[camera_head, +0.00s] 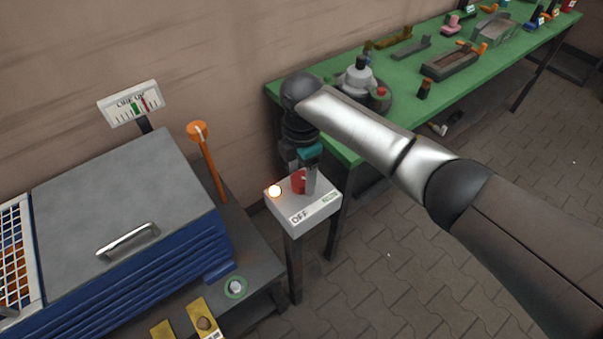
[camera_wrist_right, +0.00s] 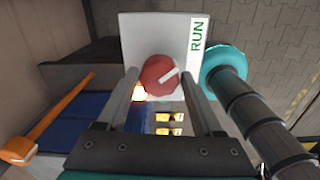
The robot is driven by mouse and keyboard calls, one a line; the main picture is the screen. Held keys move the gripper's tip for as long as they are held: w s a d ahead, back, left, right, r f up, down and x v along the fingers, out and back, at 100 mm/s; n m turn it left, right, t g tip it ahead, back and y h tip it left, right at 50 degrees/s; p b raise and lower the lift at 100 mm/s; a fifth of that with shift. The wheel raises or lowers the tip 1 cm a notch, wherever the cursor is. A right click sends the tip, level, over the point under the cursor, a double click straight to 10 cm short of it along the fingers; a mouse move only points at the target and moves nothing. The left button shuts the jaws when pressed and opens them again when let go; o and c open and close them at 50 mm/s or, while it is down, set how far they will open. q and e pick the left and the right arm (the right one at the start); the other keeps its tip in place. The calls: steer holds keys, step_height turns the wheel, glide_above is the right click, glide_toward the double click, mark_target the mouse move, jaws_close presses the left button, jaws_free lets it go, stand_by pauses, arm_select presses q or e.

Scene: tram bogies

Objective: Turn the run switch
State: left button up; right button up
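The run switch is a red round knob (camera_wrist_right: 160,75) with a white mark, on top of a pale box (camera_head: 302,212). In the right wrist view the mark points right and slightly up, towards the side with the green RUN label (camera_wrist_right: 197,36). In the head view the box front reads OFF, with a small green label at its right. My right gripper (camera_wrist_right: 159,78) is open, its fingers on either side of the knob with small gaps showing. In the head view the gripper partly hides the knob (camera_head: 298,181). My left gripper is not in view.
A lit lamp (camera_head: 274,191) sits on the box's left corner. Left are a grey-lidded blue machine (camera_head: 120,200), an orange-topped lever (camera_head: 207,160) and a gauge (camera_head: 132,104). A green bench (camera_head: 400,95) with several parts stands behind. The paved floor at right is clear.

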steer(key=c, duration=1)
steer(key=m+p, duration=0.1)
steer(key=p, duration=0.1)
steer(key=m+p, duration=0.1)
steer(key=m, duration=0.1)
steer(key=m+p, duration=0.1)
steer(key=p, duration=0.1)
steer(key=shift+r+p, duration=0.25)
steer(key=shift+p, duration=0.1)
steer(key=m+p, duration=0.2)
steer(key=m, duration=0.1)
steer(key=shift+a, duration=0.1)
steer(key=m+p, duration=0.2)
steer(key=m, duration=0.2)
steer(key=shift+f+m+p, duration=0.15)
steer(key=shift+m+p, duration=0.15)
steer(key=shift+p, duration=0.05)
steer(key=shift+m+p, duration=0.75)
steer(key=shift+m, duration=1.45)
steer(key=o, duration=1.4)
